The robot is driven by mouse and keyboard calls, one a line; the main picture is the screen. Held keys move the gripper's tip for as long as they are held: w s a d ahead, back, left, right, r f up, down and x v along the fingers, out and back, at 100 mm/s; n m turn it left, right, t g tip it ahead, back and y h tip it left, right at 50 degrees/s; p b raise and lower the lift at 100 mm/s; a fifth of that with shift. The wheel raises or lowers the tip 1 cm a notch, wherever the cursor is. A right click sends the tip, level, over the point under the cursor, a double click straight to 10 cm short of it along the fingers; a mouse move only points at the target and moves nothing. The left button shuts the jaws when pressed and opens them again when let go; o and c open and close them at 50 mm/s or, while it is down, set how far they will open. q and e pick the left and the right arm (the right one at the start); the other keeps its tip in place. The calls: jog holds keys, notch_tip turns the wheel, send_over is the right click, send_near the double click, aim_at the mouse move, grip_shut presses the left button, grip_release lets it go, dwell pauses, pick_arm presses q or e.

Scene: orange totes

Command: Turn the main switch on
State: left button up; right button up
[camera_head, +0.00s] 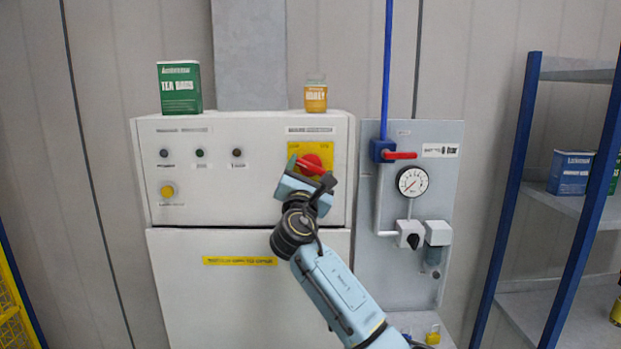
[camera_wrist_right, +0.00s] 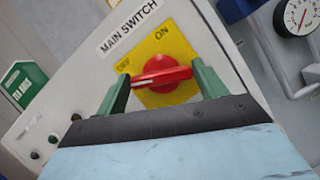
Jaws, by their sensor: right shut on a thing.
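The main switch is a red rotary knob (camera_head: 311,162) on a yellow plate (camera_head: 327,150) at the upper right of the white cabinet. The knob also shows in the right wrist view (camera_wrist_right: 168,74), under a MAIN SWITCH label, with OFF and ON printed on the plate. Its handle's white-marked end points left, nearer OFF than ON. My right gripper (camera_head: 312,174) is at the knob, its green fingers on either side of the handle, shut on it. The gripper partly hides the lower plate in the head view. My left gripper is not in view.
A green tea box (camera_head: 179,88) and a honey jar (camera_head: 316,97) stand on the white cabinet (camera_head: 215,205). A grey panel right of it carries a red valve handle (camera_head: 400,155), a gauge (camera_head: 411,181) and pipes. Blue-post shelving (camera_head: 508,200) stands at the right.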

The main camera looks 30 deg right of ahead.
jog(key=m+g, duration=0.1)
jog(key=m, duration=0.1)
jog(key=m+g+h+b, duration=0.1)
jog(key=m, duration=0.2)
jog(key=shift+a, duration=0.1)
jog(key=m+g, duration=0.1)
jog(key=m, duration=0.2)
jog(key=shift+g, duration=0.3)
jog(key=m+g, duration=0.1)
jog(key=m, duration=0.3)
jog(key=shift+r+y, duration=0.1)
jog(key=shift+y, duration=0.2)
jog(key=shift+m+g+y+p, duration=0.3)
jog(key=shift+m+g+p, duration=0.3)
jog(key=shift+m, duration=0.8)
jog(key=o, duration=1)
